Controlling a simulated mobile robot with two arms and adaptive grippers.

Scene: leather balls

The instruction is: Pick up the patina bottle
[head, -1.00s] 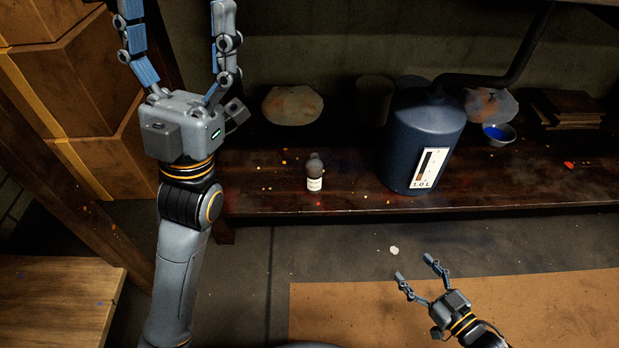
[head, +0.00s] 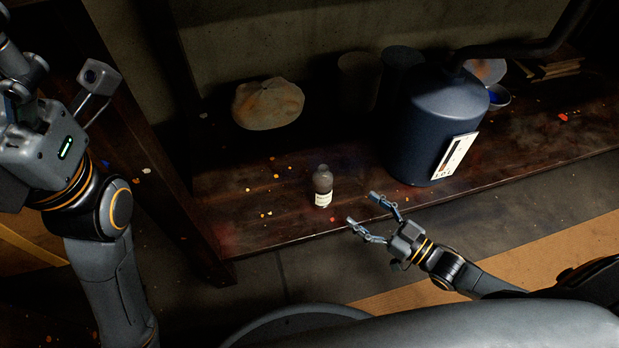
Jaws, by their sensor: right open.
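The patina bottle (head: 323,184) is a small brown-grey bottle with a white label. It stands upright on the dark wooden bench, near its front edge. My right gripper (head: 361,215) is open and empty, just right of the bottle and nearer to me, its fingers pointing left toward it. A small gap shows between the fingers and the bottle. My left gripper (head: 40,136) is at the far left edge, well away from the bottle. Its fingers are mostly cut off by the frame, so its opening cannot be told.
A large dark blue tank (head: 437,127) with a gauge label stands on the bench (head: 265,222) right of the bottle. A small bowl with blue (head: 498,97) is at the right. The bench around the bottle is mostly clear.

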